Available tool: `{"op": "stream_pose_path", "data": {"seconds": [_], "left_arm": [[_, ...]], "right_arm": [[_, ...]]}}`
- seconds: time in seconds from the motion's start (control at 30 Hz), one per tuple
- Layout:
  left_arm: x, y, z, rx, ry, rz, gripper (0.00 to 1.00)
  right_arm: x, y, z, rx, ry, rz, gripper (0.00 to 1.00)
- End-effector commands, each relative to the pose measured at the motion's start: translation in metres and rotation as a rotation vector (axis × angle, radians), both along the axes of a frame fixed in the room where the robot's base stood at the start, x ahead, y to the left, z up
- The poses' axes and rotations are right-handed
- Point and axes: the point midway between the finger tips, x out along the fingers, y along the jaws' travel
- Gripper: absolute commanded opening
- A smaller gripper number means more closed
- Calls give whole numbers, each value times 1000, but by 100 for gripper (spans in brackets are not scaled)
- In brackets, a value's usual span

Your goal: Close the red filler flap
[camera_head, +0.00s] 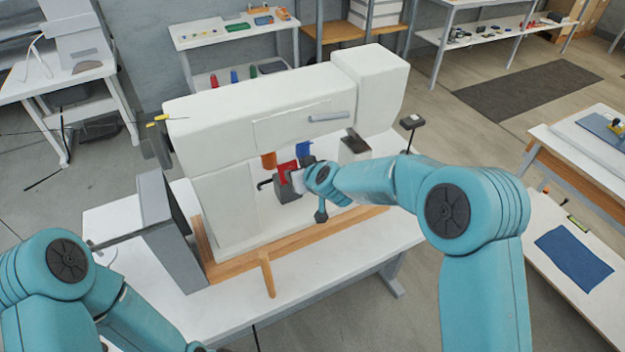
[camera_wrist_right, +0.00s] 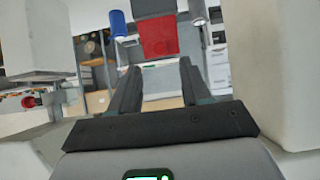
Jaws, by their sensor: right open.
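The red filler flap (camera_head: 286,170) is on a grey block (camera_head: 293,191) under the white press arm, near the middle of the head view. In the right wrist view the flap (camera_wrist_right: 158,37) shows as a flat red plate below a dark grey part (camera_wrist_right: 154,9), beyond my fingertips. My right gripper (camera_wrist_right: 160,68) is open with nothing between its fingers. In the head view my right wrist is close to the flap and partly hides it; I cannot tell whether they touch.
The white press (camera_head: 270,100) stands on a white table (camera_head: 330,262) with a wooden rail (camera_head: 340,221) along its front. An orange cylinder (camera_head: 268,160) and a blue part (camera_head: 303,149) are beside the flap. A grey panel (camera_head: 168,235) stands at the left.

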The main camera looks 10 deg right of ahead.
Motion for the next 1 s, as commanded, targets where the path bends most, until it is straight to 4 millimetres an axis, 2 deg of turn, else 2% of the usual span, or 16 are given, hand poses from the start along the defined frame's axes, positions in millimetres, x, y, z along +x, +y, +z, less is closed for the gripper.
{"op": "stream_pose_path", "data": {"seconds": [0.2,0.4,0.63,0.87,1.0], "left_arm": [[0,0,-5,0,0,0,90],[0,0,-3,0,0,0,90],[0,0,-3,0,0,0,90],[0,0,-3,0,0,0,90],[0,0,-3,0,0,0,90]], "right_arm": [[-44,-14,35,1,-2,-1,47],[-70,-23,54,0,1,-1,47],[-79,-25,59,1,2,0,47],[-78,-25,59,1,3,0,47],[-73,-32,64,3,-27,-42,47]]}}
